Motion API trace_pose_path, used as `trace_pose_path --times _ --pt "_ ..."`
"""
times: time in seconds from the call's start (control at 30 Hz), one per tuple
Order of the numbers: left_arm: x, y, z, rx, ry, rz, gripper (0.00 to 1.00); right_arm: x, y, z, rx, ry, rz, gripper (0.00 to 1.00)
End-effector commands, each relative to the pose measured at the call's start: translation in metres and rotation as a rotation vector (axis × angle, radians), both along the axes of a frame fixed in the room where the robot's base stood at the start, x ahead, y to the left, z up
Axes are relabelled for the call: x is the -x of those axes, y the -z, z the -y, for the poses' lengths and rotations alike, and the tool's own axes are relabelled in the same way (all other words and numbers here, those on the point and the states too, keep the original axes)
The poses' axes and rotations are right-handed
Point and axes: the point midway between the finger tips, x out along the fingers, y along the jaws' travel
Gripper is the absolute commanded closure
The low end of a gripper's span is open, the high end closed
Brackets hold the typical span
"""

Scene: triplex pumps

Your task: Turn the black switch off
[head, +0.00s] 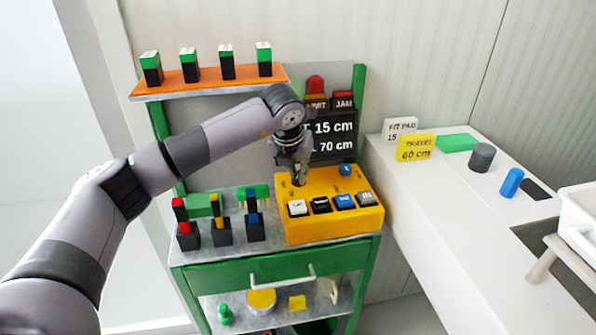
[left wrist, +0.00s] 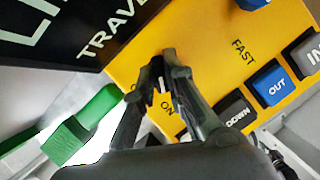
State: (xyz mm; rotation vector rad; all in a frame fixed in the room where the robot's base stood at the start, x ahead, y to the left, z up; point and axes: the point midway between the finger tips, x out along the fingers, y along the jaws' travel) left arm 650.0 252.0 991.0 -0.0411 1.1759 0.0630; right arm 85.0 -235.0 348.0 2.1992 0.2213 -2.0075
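The yellow control box (head: 335,228) stands on the right of the green-framed stand. My left gripper (head: 299,178) points down at the back left of its top. In the left wrist view, my left gripper (left wrist: 162,66) has its fingertips close together over the yellow panel, beside the ON label. A small dark piece with a white mark shows between the fingers; it may be the black switch, but the fingers largely hide it. Whether they grip it cannot be told. The switch's position is also hidden. My right gripper is not in view.
White, black, blue and grey buttons line the box front, including the blue OUT button (left wrist: 269,83). A blue knob (head: 346,169) is at the back right. A dark sign (head: 332,137) stands behind. Coloured blocks on black holders (head: 222,237) stand left; a white counter (head: 420,205) lies right.

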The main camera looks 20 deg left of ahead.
Motion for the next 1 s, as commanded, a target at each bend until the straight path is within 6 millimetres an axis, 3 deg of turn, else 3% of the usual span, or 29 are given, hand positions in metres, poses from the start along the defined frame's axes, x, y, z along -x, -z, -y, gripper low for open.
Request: trace_pose_path --times 0.83,0.87,1.0 --pt "0.0001 0.0019 -0.0008 -0.001 0.134 -0.003 1.00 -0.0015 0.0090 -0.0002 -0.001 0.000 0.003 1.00" --pt "0.0001 0.0019 -0.0007 -0.001 0.134 -0.003 0.88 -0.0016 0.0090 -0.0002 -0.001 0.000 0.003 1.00" --pt "0.0002 0.0021 -0.0006 -0.001 0.133 -0.003 0.78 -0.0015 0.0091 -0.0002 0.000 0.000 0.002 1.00"
